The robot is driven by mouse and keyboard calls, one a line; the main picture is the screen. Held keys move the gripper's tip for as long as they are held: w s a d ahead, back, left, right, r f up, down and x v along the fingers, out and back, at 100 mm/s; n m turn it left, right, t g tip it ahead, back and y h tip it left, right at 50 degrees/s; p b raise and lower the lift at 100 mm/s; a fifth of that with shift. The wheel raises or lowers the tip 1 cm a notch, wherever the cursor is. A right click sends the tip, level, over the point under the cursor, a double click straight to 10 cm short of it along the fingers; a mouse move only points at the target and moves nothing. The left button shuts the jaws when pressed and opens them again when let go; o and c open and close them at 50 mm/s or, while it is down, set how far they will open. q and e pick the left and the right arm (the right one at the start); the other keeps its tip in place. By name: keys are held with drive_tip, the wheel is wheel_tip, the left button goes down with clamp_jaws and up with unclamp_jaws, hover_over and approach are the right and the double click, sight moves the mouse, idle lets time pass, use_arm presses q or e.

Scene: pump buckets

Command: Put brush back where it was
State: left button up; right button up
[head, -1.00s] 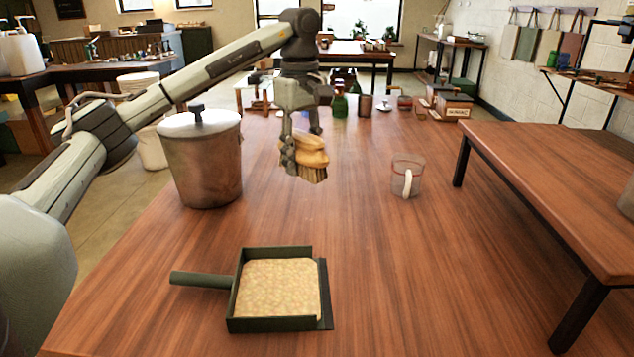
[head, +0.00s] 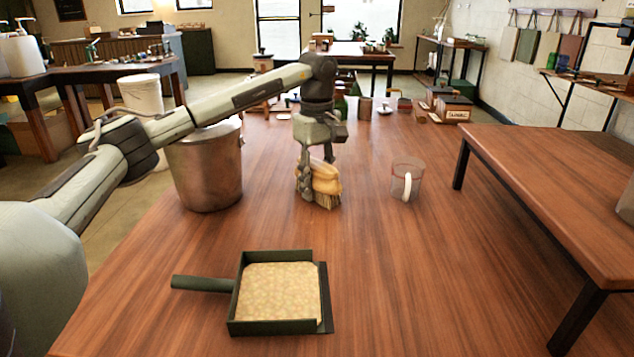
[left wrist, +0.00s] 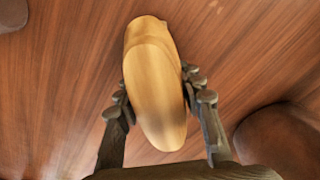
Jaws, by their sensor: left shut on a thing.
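The brush (head: 326,180) has a pale wooden back and tan bristles that point down. My left gripper (head: 318,188) is shut on it, with a finger on each side of the wooden back. The bristle tips are at or just above the tabletop; I cannot tell whether they touch. In the left wrist view the wooden back of the brush (left wrist: 155,85) lies between the two fingers of my left gripper (left wrist: 160,100). The bristles are hidden there. My right gripper is in neither view.
A dustpan (head: 235,300) holding a speckled tan layer lies at the table's (head: 400,290) front. A metal pot (head: 205,170) stands left of the brush, and a clear measuring cup (head: 408,180) stands right. Jars and boxes stand at the back. The tabletop between brush and dustpan is clear.

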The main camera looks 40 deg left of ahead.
sight(317, 163)
use_arm(q)
drive_tip(key=o, duration=1.2)
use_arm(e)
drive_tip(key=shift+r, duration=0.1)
use_arm(q)
drive_tip(key=shift+r, duration=0.35)
wheel_tip(317, 163, up, 11)
drive_tip(key=shift+f+p, duration=0.2)
drive_tip(key=shift+p, duration=0.15)
drive_tip(key=shift+r, duration=0.5)
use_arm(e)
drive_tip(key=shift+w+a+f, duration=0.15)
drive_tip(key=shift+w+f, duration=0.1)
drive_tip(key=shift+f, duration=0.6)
